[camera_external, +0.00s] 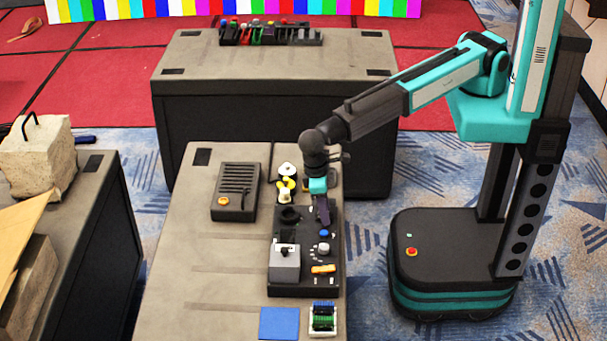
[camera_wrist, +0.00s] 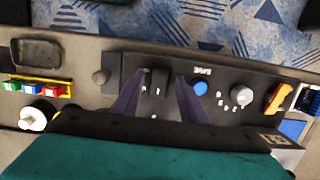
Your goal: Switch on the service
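A dark control panel (camera_external: 306,280) lies on the grey case in the external view, and it also shows in the wrist view (camera_wrist: 225,85). On it in the wrist view are a blue round button (camera_wrist: 200,88), a grey knob (camera_wrist: 241,95) and an orange handle (camera_wrist: 277,97). A dark raised switch-like part (camera_wrist: 155,82) shows between my purple fingers; its position is too dark to read. My gripper (camera_wrist: 160,77) is open and points down over the panel's far end, with nothing held. In the external view my gripper (camera_external: 322,212) is beyond the blue button (camera_external: 324,234).
A grey box with a lever (camera_external: 285,262) stands on the panel's left. A black slatted device (camera_external: 236,190) is further left. A blue pad (camera_external: 279,323) and a green connector block (camera_external: 323,318) lie in front. A yellow rack of coloured blocks (camera_wrist: 40,88) is left in the wrist view.

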